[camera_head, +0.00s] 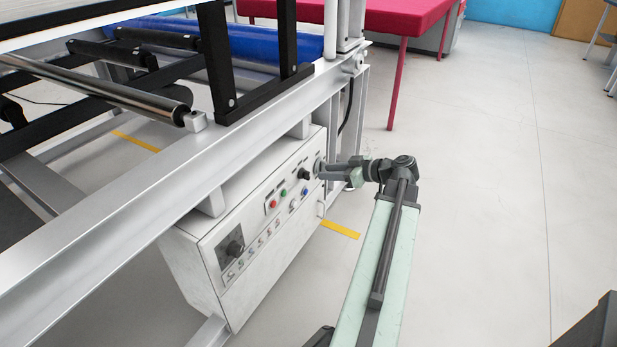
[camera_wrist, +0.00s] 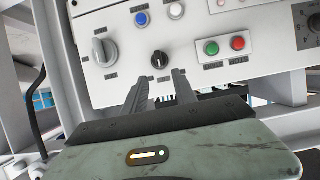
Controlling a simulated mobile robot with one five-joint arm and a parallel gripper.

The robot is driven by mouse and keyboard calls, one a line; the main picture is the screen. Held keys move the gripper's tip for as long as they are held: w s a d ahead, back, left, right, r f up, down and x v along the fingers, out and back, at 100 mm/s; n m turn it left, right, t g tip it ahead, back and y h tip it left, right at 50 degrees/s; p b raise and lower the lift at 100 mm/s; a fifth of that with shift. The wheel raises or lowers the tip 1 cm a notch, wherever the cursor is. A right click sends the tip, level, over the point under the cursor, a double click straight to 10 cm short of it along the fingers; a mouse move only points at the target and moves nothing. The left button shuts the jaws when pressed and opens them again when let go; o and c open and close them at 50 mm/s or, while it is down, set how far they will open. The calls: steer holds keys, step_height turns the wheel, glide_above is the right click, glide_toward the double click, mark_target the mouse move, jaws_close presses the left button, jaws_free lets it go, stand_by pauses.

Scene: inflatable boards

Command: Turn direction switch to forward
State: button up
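A white control panel (camera_head: 265,215) hangs under the machine frame. It carries a small black knob (camera_head: 303,173) and a grey knob (camera_head: 318,168) near its right end. The labels are too small to read, so I cannot tell which one is the direction switch. My gripper (camera_head: 323,168) is at the panel's right end. In the wrist view, which shows the panel upside down, my gripper (camera_wrist: 163,76) is open and empty. The black knob (camera_wrist: 159,59) lies just past and between its fingertips, apparently untouched. The grey knob (camera_wrist: 103,50) is left of the fingers.
Green (camera_wrist: 211,48) and red (camera_wrist: 237,43) buttons sit right of the black knob in the wrist view. Blue (camera_wrist: 141,19) and white (camera_wrist: 176,11) buttons are above it. A silver frame beam (camera_head: 150,200) runs above the panel. Open floor (camera_head: 480,200) lies to the right.

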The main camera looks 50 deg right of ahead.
mark_target(305, 175)
steer(key=b+x, duration=0.2)
steer(key=x, duration=0.5)
steer(key=shift+w+b, duration=0.2)
steer(key=shift+b, duration=0.15)
steer(key=shift+a+f, duration=0.1)
steer(key=shift+f, duration=0.05)
